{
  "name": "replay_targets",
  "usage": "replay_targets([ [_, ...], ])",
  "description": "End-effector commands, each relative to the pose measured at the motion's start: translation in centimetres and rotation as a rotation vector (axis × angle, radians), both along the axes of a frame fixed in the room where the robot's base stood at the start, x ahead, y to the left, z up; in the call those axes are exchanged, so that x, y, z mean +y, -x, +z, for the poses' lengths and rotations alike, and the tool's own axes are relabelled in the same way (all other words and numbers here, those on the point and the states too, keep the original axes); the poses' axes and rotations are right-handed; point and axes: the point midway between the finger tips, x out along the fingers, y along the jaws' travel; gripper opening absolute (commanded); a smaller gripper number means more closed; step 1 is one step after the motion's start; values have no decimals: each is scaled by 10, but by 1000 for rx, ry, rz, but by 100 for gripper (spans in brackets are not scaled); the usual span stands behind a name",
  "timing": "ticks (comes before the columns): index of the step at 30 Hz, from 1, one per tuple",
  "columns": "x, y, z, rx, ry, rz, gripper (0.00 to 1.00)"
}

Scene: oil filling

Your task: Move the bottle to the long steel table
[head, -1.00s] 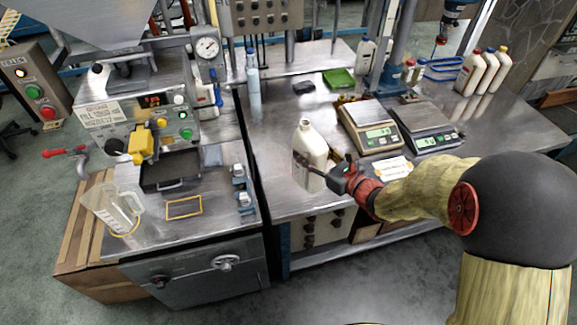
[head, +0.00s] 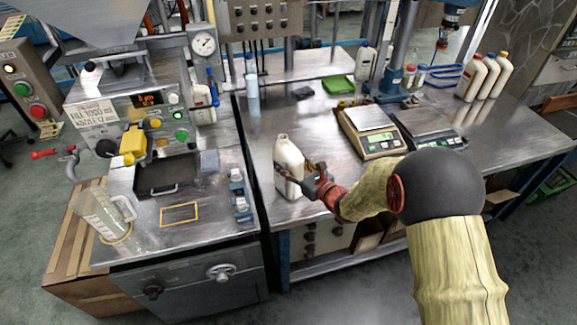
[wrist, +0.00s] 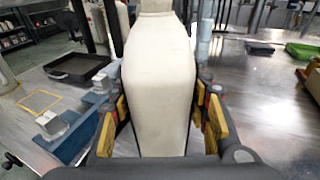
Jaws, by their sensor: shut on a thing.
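The bottle (head: 288,163) is a white jug with a neck at its top, upright at the near left part of the long steel table (head: 300,117). My gripper (head: 302,180) is shut on the lower part of the bottle from the right. In the wrist view the bottle (wrist: 160,75) fills the middle, with the yellow finger pads on both sides of it.
Two scales (head: 372,133) stand right of the bottle. Three white bottles (head: 486,76) stand at the back right. The filling machine (head: 125,110) and a clear pitcher (head: 108,214) are at left. A green tray (head: 338,84) lies further back. Table between is clear.

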Motion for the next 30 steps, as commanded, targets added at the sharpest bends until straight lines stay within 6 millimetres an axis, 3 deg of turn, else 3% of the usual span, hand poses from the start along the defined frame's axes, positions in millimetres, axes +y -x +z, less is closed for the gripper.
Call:
replay_targets([
  [11,0,-1,-3,-3,0,0,20],
  [12,0,0,-3,-3,0,0,47],
  [21,0,0,-2,-3,0,0,64],
  [30,0,0,-2,-3,0,0,64],
])
